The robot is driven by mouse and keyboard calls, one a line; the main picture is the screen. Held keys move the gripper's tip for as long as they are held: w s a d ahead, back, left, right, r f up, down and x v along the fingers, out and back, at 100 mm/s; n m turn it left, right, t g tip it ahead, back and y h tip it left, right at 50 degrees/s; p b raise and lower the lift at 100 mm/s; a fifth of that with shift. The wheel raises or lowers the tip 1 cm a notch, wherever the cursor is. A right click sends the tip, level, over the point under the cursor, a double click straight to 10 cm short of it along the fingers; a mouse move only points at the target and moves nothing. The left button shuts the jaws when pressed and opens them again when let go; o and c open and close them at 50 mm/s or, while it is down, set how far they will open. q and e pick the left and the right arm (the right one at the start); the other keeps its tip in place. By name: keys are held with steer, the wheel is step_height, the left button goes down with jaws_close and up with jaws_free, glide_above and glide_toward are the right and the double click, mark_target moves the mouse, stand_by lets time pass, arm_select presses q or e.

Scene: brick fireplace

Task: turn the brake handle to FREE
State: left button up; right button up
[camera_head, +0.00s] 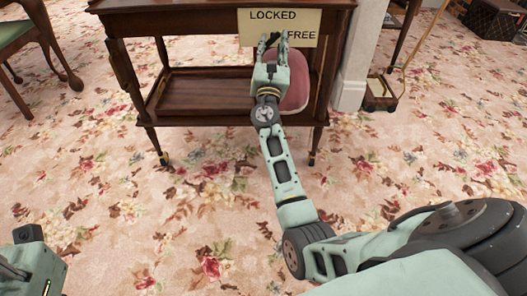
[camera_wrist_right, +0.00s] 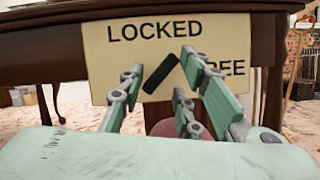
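A cream sign (camera_head: 255,27) with LOCKED at the top and FREE to the lower right is on the front of a dark wooden cart (camera_head: 215,24). In the right wrist view the sign (camera_wrist_right: 108,60) fills the middle. The brake handle (camera_wrist_right: 161,74) is a short black bar, tilted with its upper end to the right. My right gripper (camera_head: 270,42) is in front of the sign. Its fingers (camera_wrist_right: 163,72) are spread around the bar with gaps visible. Contact cannot be told. My left gripper (camera_head: 28,258) is partly cut off at the lower left.
The cart has a lower shelf (camera_head: 200,98) and legs on casters. A pink cushioned thing (camera_head: 298,80) is behind my right gripper. A white pillar (camera_head: 358,55) stands to the right. A green-seated chair (camera_head: 14,32) is at the far left. Flowered carpet in front is clear.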

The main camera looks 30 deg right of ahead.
steer(key=n, duration=0.1)
steer(key=n+y, duration=0.1)
steer(key=shift+s+d+r+n+t, duration=0.1)
steer(key=shift+d+n+t, duration=0.05)
steer(key=shift+n+t, duration=0.25)
steer(key=p+v, duration=0.2)
steer(key=v, duration=0.6)
steer(key=a+f+m+g+y+p, duration=0.3)
steer(key=a+f+m+y+p, duration=0.15)
steer(key=f+p, duration=0.6)
steer(key=s+a+f+m+g+y+p, duration=0.3)
steer(key=s+f+m+p, duration=0.3)
steer(key=s+f+p, duration=0.2)
steer(key=shift+s+a+f+g+y+p, duration=0.4)
steer(key=shift+f+g+p, duration=0.5)
steer(key=shift+f, duration=0.55)
steer(key=shift+w, duration=0.1)
